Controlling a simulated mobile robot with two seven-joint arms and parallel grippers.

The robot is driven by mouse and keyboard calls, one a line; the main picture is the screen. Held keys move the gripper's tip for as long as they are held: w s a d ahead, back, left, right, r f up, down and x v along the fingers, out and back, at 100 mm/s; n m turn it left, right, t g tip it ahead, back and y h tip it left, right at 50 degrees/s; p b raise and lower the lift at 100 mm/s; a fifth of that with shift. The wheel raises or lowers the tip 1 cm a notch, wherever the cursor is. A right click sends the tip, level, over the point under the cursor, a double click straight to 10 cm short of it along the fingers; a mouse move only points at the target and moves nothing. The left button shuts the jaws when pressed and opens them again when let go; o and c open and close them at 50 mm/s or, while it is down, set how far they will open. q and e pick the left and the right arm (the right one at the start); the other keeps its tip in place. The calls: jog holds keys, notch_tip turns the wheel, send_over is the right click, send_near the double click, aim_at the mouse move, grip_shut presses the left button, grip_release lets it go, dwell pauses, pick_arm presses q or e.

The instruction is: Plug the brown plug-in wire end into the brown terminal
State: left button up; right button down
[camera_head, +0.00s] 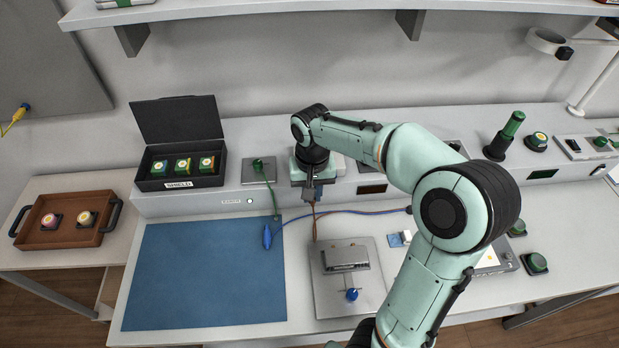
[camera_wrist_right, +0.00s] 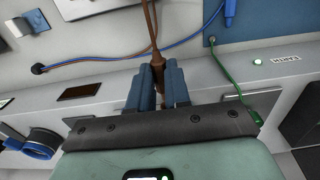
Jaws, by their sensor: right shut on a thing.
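My right gripper (camera_head: 311,190) is over the raised back ledge, shut on the brown plug-in wire end. In the right wrist view the brown wire end (camera_wrist_right: 156,62) is between the two blue-grey fingers (camera_wrist_right: 155,88), and its wire runs up and away. In the head view the brown wire (camera_head: 315,222) hangs from the gripper to the table. I cannot make out the brown terminal; my gripper and wrist hide that part of the ledge. Whether the plug touches anything there cannot be told. My left gripper is not in view.
A green wire (camera_head: 268,185) runs from a plate (camera_head: 252,178) left of my gripper. A blue wire end (camera_head: 267,237) lies by the blue mat (camera_head: 205,275). A dark case (camera_head: 180,122) stands on the ledge at left. A metal fixture (camera_head: 345,258) is in front.

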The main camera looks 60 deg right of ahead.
jog(key=shift+w+d+p, duration=0.3)
jog(key=shift+w+d, duration=0.45)
jog(key=shift+d, duration=0.15)
jog(key=c, duration=1)
grip_release()
jog(key=shift+s+a, duration=0.1)
jog(key=shift+a, duration=0.05)
